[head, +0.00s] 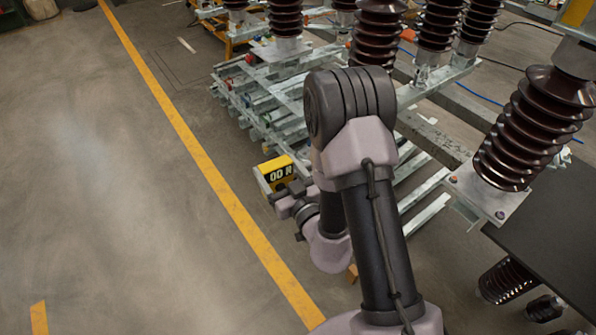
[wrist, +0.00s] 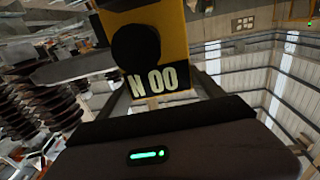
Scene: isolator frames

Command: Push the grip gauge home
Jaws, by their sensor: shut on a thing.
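The exact contact of the fingers is hidden by the gripper body and the knob. No seat for the gauge can be made out.
Galvanized steel frames (head: 420,215) with brown ribbed insulators (head: 535,128) stand behind and to the right of my arm. A dark flat panel (head: 550,225) is at the right. Open concrete floor with a yellow line (head: 205,162) lies to the left.

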